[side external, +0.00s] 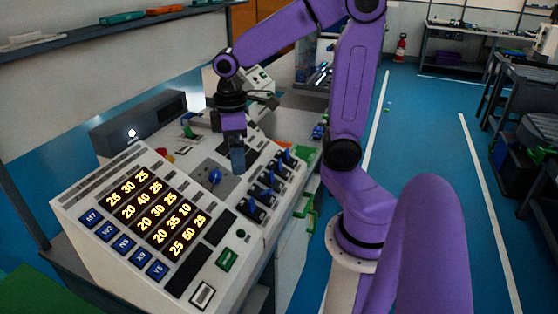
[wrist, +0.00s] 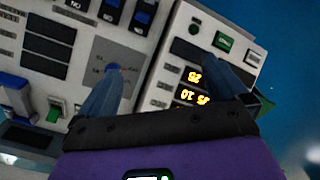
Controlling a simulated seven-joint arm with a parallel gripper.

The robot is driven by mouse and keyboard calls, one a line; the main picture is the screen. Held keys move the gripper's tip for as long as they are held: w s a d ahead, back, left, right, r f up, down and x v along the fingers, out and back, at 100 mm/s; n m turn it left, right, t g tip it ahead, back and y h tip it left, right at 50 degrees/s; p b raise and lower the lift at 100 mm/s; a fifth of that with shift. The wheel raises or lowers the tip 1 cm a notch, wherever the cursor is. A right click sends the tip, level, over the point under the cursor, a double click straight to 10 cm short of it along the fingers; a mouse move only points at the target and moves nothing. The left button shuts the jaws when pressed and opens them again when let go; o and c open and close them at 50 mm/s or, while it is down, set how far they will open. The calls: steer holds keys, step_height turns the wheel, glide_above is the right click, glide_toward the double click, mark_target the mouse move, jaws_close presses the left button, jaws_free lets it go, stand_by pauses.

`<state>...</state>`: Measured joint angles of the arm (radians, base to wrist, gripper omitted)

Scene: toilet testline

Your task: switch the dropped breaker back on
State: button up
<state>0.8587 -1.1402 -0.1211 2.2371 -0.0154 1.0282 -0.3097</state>
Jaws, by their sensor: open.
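A row of breakers with blue levers (side external: 267,180) runs along the right part of the sloped console (side external: 130,280). Some breakers (wrist: 143,14) also show at the top of the wrist view. I cannot tell clearly which lever is dropped. My gripper (side external: 237,168) is over the console, just left of the breaker row, with fingers pointing down. In the wrist view my gripper (wrist: 148,58) has its fingers spread and nothing between them.
Lit number displays (side external: 155,210) and blue labelled buttons (side external: 125,244) fill the console's left and front. A green rocker switch (side external: 227,259) is near the front edge. Green handles (side external: 307,205) stick out of the right side. A shelf (side external: 100,35) hangs behind.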

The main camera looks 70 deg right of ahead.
steer(key=d+r+m, duration=0.2)
steer(key=d+m, duration=0.5)
steer(key=d, duration=1.8)
step_height(320, 180, down, 10)
steer(key=shift+d+g, duration=0.25)
steer(key=shift+g, duration=0.05)
